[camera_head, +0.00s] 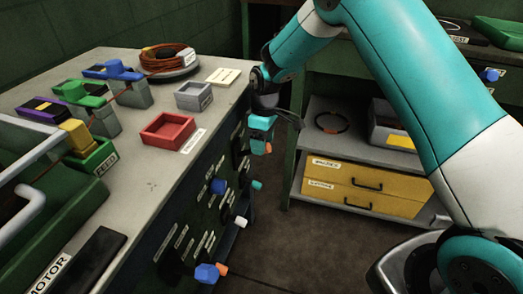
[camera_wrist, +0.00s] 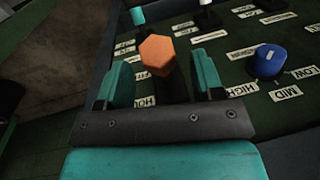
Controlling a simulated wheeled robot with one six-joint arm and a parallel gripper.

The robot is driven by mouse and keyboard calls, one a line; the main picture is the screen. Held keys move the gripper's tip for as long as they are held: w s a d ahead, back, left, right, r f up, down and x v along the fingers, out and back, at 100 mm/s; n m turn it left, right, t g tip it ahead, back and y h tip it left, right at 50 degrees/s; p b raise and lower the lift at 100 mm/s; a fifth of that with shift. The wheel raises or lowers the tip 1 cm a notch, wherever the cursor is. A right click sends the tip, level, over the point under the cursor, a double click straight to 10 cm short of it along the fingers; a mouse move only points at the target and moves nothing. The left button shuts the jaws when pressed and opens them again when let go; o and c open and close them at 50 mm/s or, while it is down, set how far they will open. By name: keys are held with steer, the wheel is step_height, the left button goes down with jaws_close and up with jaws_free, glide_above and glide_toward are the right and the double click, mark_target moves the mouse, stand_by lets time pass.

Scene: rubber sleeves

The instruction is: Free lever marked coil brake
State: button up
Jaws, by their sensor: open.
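The front panel of the workbench carries several levers and knobs. An orange hexagonal lever end (camera_wrist: 157,52) stands between the two teal fingers of my gripper (camera_wrist: 163,78) in the wrist view, with a gap on each side. My gripper is open and holds nothing. In the head view my gripper (camera_head: 260,130) is at the far part of the panel, with the orange end (camera_head: 268,149) just below it. A teal-tipped lever (camera_wrist: 137,15) and a white-tipped lever (camera_wrist: 205,3) stand beyond. I cannot read a coil brake label in either view.
A blue knob (camera_wrist: 268,61) sits right of my gripper, by labels HIGH, MID and LOW. The bench top holds a red tray (camera_head: 167,131), a grey tray (camera_head: 194,96) and a cable coil (camera_head: 167,58). Yellow drawers (camera_head: 350,186) stand across an open floor gap.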

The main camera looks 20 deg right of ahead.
steer(key=shift+s+a+f, duration=0.15)
steer(key=shift+f, duration=1.2)
jaws_close()
